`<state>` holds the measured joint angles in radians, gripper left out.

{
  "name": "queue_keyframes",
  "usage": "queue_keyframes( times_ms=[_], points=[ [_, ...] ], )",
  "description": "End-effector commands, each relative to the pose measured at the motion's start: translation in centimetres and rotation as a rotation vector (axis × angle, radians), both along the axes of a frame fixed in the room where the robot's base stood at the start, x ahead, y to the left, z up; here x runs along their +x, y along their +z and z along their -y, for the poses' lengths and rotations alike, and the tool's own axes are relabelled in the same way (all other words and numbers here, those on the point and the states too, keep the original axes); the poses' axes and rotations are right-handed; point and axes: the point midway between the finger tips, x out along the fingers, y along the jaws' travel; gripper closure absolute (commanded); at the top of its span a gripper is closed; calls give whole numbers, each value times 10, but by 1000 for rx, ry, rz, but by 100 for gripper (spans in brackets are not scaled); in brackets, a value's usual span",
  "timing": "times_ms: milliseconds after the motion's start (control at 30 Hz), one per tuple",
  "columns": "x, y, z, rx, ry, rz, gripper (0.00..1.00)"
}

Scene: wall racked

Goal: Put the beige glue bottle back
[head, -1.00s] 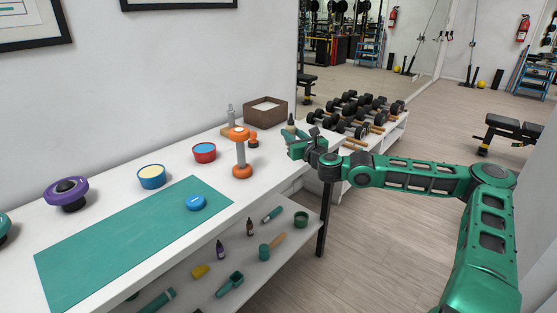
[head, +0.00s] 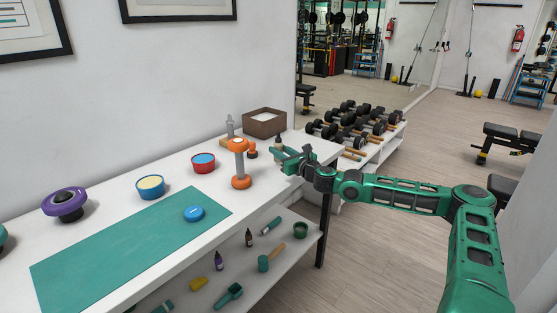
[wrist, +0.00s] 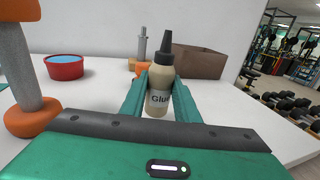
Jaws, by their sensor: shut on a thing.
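The beige glue bottle (wrist: 160,92) stands upright between my fingers in the wrist view, with a dark pointed cap and a "Glue" label. My gripper (wrist: 158,88) is shut on it. In the head view my gripper (head: 284,155) is over the right end of the white table (head: 120,208), right of the orange-ended grey spindle. Only the dark top of the glue bottle (head: 278,142) shows clearly there. I cannot tell whether its base touches the table.
The orange-ended spindle (head: 240,165) stands close on the left. Behind are a brown box (head: 265,123), a grey post-like tool (head: 230,126) and a small orange item (head: 252,150). A red tub (head: 203,163) and green mat (head: 120,245) lie further left. Tools fill the lower shelf.

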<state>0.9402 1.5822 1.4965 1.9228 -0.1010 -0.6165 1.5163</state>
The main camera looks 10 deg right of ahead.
Motion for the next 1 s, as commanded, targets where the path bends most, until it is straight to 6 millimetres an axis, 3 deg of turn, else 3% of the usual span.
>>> queue_keyframes(
  times_ms=[200,600,633,700,1000],
  points=[
    [0,-26,0,2,0,-2,96],
    [0,-30,-2,0,2,0,96],
    [0,-29,-2,0,2,0,65],
    [0,-29,-2,0,2,-1,53],
    [0,-28,-2,0,1,0,53]
  ],
)
